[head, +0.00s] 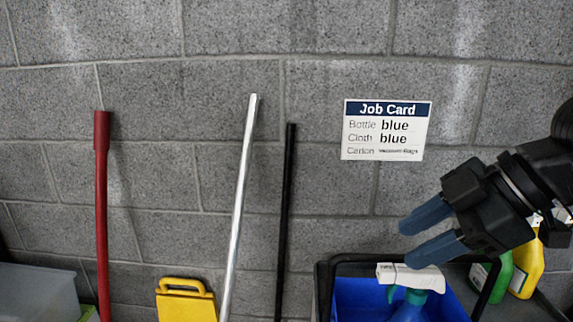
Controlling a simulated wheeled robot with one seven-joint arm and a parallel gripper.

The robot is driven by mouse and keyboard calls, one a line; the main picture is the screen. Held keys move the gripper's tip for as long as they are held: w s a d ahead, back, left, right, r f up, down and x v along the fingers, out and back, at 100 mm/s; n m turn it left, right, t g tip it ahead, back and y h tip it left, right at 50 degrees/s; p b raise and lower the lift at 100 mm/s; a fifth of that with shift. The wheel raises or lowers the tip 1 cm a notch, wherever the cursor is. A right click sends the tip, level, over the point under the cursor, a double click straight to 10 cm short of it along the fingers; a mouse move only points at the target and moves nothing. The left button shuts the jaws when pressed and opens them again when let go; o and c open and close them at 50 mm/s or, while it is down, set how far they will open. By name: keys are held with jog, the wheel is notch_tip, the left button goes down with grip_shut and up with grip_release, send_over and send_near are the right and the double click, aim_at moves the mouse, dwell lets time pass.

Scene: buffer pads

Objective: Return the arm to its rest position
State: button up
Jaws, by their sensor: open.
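My gripper (412,242) is at the right of the head view, in front of the block wall and pointing left. Its two blue-grey fingers are apart, with nothing between them. In the picture it sits just above a spray bottle (408,284) with a white trigger head and a blue-green body. The bottle stands in or over a blue bin (357,297) with a dark rim. Its lower part is cut off by the picture edge. My arm enters from the right edge.
A job card (387,130) reading bottle blue, cloth blue hangs on the wall. Yellow (527,268) and green (503,278) bottles stand at right, partly hidden by my arm. Red (102,200), silver (239,205) and black (286,215) poles, a yellow sign (186,302) and a grey box (38,292) stand left.

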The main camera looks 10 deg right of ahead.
jog(key=w+a+r+m+t+y, duration=0.3)
jog(key=a+m+t, duration=0.1)
jog(key=a+t, duration=0.1)
jog(key=w+a+r+m+t+y, duration=0.2)
jog(key=a+m+t, duration=0.2)
jog(key=a, duration=0.2)
jog(key=s+d+f+m+t+h, duration=0.1)
jog(key=s+f+m+h, duration=0.5)
jog(key=f, duration=0.4)
jog(key=s+d+f+m+t+h, duration=0.1)
jog(key=s+f+m+t+h, duration=0.1)
jog(key=s+f+m+h, duration=0.55)
jog(key=s+d+f+n+g+y, duration=0.1)
jog(key=s+d+f+n, duration=0.1)
jog(key=s, duration=0.9)
jog(key=s+d+f+n+g+y+b, duration=0.1)
jog(key=s+d+f+n, duration=0.2)
jog(key=s, duration=0.8)
notch_tip(320, 180, down, 2)
jog(key=shift+s+d+f+n+g, duration=0.25)
jog(key=shift+s+d+n+g, duration=0.15)
jog(key=shift+n, duration=0.45)
jog(key=shift+y, duration=0.25)
